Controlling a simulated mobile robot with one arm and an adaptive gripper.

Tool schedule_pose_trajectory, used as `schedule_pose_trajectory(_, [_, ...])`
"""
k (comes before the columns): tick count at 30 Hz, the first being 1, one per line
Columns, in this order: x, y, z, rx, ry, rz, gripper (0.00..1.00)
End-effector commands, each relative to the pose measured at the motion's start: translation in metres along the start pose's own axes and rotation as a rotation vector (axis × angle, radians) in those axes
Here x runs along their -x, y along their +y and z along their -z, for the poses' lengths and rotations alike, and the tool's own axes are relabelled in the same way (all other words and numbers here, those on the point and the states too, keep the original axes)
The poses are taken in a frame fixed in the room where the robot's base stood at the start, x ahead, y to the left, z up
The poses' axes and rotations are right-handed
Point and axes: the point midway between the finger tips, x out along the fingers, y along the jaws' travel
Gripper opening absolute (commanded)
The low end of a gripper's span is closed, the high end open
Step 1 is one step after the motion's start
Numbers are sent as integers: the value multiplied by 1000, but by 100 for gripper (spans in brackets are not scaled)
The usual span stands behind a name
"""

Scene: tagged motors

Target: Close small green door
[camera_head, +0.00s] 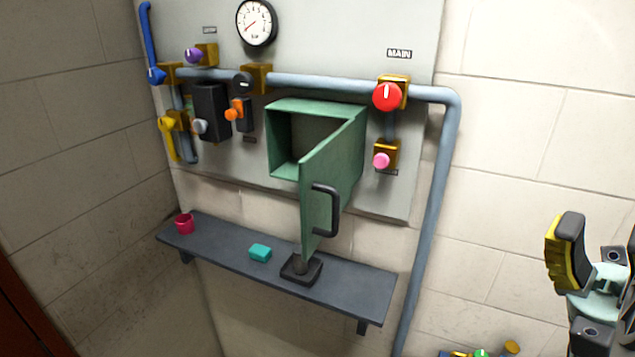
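The small green door (333,185) stands open, swung out from the right side of a green box (283,145) on the grey wall panel. A dark handle (328,210) sits on the door's outer face. The box interior looks empty where it shows; the door hides part of its right side. My gripper (592,255) is at the far right edge, well apart from the door. One finger with a yellow and black pad shows; the other side is cut off by the frame.
A red knob (387,96), a pink knob (381,160) and a grey pipe (441,180) lie right of the door.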

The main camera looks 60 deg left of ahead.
Motion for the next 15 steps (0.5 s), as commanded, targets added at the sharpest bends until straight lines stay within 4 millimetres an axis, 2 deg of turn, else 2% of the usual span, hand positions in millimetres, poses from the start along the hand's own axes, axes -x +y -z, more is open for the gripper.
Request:
schedule_pose_trajectory(1, [-16,-22,4,-6,145,97,29])
schedule_pose_trajectory(5, [-34,-71,21,43,485,317,15])
schedule_pose_trajectory(9, [-34,-112,34,149,869,502,1])
schedule_pose_trajectory(12, [-29,-135,31,256,1133,609,0])
schedule_pose_trajectory(15, [-24,-150,19,374,1368,693,0])
